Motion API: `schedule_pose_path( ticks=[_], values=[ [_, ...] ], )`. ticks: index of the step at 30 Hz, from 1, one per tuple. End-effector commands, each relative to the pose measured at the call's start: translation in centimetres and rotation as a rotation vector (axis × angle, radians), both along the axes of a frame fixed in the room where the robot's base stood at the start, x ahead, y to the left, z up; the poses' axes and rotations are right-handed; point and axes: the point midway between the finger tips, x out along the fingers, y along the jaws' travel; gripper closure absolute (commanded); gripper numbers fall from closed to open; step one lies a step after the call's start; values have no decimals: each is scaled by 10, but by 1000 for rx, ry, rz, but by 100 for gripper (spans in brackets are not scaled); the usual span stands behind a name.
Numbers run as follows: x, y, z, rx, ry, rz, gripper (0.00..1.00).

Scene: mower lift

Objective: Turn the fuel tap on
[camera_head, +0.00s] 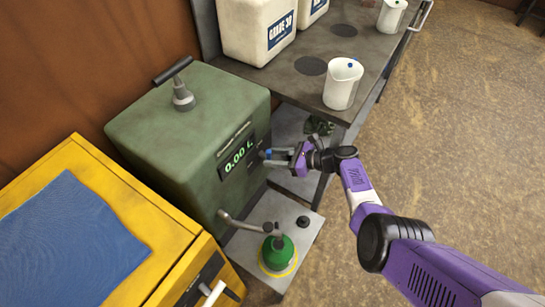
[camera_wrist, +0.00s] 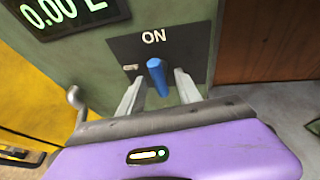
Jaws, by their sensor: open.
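The fuel tap is a blue lever (camera_wrist: 157,78) on a dark plate (camera_wrist: 190,40) marked "ON", on the side of the green tank (camera_head: 165,122). In the wrist view the lever points down and toward the camera, away from the "ON" word above it. My gripper (camera_head: 277,158) is at the tank's right side, beside the display (camera_head: 237,157). Its two pale fingers are open, one on each side of the blue lever. I cannot tell whether either finger touches it. In the head view only a small bit of blue shows at the fingers.
A metal nozzle spout (camera_head: 238,221) and a green can (camera_head: 278,252) are below the tank. A yellow cabinet (camera_head: 175,210) with a blue cloth (camera_head: 70,230) is at left. A dark bench (camera_head: 315,70) holds white containers and a jug (camera_head: 343,83). Floor at right is clear.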

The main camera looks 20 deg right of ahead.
Motion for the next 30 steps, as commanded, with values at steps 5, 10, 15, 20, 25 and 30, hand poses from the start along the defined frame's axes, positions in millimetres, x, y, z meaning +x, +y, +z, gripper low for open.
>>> schedule_pose_path(
  ticks=[5, 10, 15, 20, 25, 30],
  values=[
    [-19, -20, 13, 1, 2, -3, 59],
    [-35, -37, 21, -1, 2, 0, 59],
    [-44, -46, 25, 1, 4, 1, 59],
    [-45, -48, 26, 1, 4, 2, 59],
    [-45, -47, 26, 1, 4, 2, 59],
    [-45, -47, 26, 1, 4, 2, 59]
  ],
)
